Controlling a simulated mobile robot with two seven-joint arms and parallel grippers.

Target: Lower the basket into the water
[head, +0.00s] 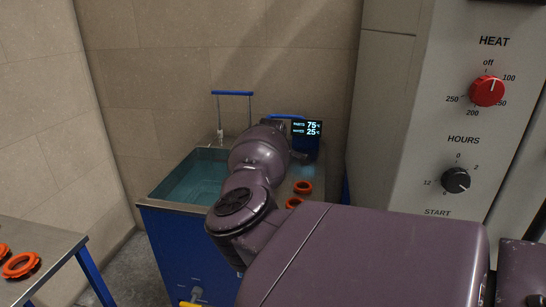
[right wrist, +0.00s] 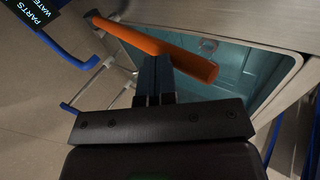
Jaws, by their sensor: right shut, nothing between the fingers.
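The tank (head: 164,206) is a blue box with a steel rim, and teal water (head: 195,181) shows in it. A blue bar handle (head: 233,94) on thin metal rods stands up at its back. A second blue handle (head: 285,117) is partly hidden by my right arm. I cannot make out a basket body. My right gripper (right wrist: 155,68) is shut and empty in the right wrist view, its fingertips overlapping an orange bar (right wrist: 195,64); I cannot tell whether they touch. The tank's basin (right wrist: 255,75) lies beyond. My arm hides this gripper in the head view. My left gripper is out of view.
A display (head: 307,127) reading 75 and 25 stands behind my arm. Orange rings (head: 302,187) lie on the tank's right ledge, others (head: 20,265) on a table (head: 55,250) at left. A large grey machine (head: 400,100) with dials stands close on the right.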

